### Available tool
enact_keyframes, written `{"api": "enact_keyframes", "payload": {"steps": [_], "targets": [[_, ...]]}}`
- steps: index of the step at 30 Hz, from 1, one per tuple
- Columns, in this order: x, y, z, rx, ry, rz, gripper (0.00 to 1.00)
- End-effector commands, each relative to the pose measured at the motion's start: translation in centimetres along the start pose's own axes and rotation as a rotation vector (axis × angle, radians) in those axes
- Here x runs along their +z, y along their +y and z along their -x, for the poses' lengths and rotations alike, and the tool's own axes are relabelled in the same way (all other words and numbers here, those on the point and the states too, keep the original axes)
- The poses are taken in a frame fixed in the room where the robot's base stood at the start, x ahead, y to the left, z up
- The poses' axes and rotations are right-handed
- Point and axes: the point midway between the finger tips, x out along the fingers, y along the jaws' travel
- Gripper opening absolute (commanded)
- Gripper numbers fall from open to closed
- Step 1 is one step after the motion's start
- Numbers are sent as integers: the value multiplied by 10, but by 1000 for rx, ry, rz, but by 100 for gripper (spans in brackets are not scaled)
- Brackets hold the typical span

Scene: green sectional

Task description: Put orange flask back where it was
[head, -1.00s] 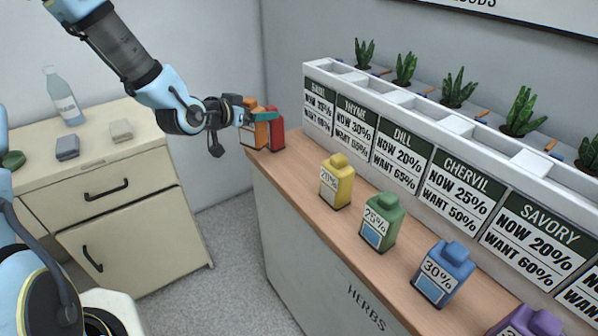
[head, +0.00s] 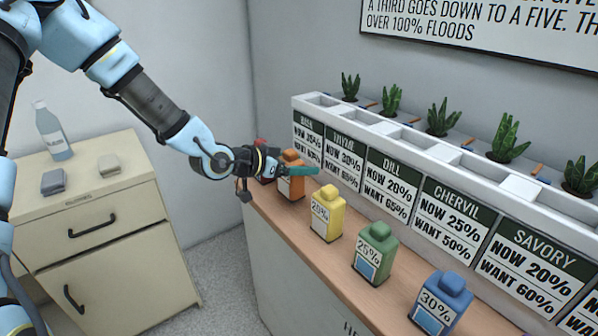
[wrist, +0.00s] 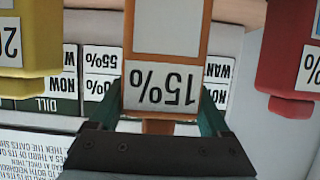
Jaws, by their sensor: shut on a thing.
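The orange flask (head: 291,188) is at the wooden counter, between the red flask (head: 262,148) and the yellow flask (head: 327,214) in the head view. My gripper (head: 300,171) is shut on its upper part, with teal fingers on either side. In the wrist view, upside down, the orange flask (wrist: 165,45) shows a "15%" label between my gripper's fingers (wrist: 165,112). The yellow flask (wrist: 30,50) is to its left and the red flask (wrist: 290,55) to its right, both apart from it. I cannot tell whether its base touches the counter.
The green flask (head: 375,252) and blue flask (head: 440,303) stand further along the counter (head: 300,235). The white planter rack (head: 400,160) with herb signs runs behind them. A cream cabinet (head: 95,220) with a bottle (head: 53,135) stands at left.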

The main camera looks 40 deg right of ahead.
Motion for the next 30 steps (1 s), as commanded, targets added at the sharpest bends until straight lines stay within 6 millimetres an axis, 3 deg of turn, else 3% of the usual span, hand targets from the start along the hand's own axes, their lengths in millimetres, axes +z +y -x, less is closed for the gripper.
{"api": "enact_keyframes", "payload": {"steps": [6, 17, 18, 22, 30], "targets": [[20, 0, -9, 0, 1, 1, 13], [25, 0, -10, -1, 1, 0, 13], [24, 0, -10, -1, 1, 0, 84], [24, 0, -10, -1, 0, 1, 99], [22, 0, -9, -1, 0, 1, 100]]}}
